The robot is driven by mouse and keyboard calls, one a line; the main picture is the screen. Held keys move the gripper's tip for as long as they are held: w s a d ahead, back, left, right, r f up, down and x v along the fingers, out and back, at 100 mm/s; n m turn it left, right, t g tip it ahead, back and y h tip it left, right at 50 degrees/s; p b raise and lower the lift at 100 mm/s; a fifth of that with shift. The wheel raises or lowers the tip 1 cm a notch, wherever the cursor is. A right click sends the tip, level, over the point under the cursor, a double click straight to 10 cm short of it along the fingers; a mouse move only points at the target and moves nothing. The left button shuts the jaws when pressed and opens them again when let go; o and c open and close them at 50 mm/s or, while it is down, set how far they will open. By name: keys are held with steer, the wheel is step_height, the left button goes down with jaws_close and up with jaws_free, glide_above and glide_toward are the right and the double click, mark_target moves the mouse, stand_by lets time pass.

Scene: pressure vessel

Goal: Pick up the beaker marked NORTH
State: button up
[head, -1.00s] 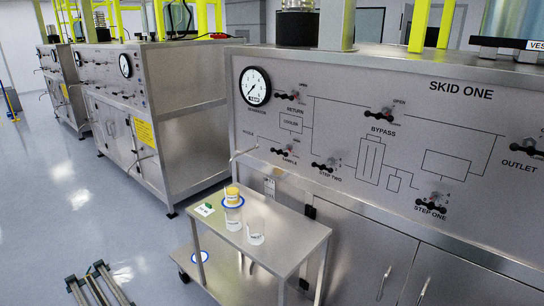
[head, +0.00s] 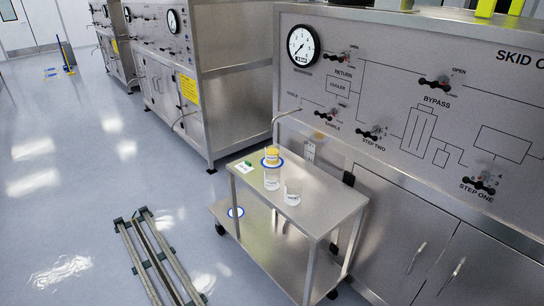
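On the top shelf of a steel cart stand two clear beakers with pale labels. The label print is too small to read, so I cannot tell which is marked NORTH. My gripper is not in view.
The cart (head: 322,208) stands before the skid panel (head: 400,115), which has valve handles and a gauge (head: 303,45). A nozzle (head: 287,117) reaches out above the cart's back edge.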

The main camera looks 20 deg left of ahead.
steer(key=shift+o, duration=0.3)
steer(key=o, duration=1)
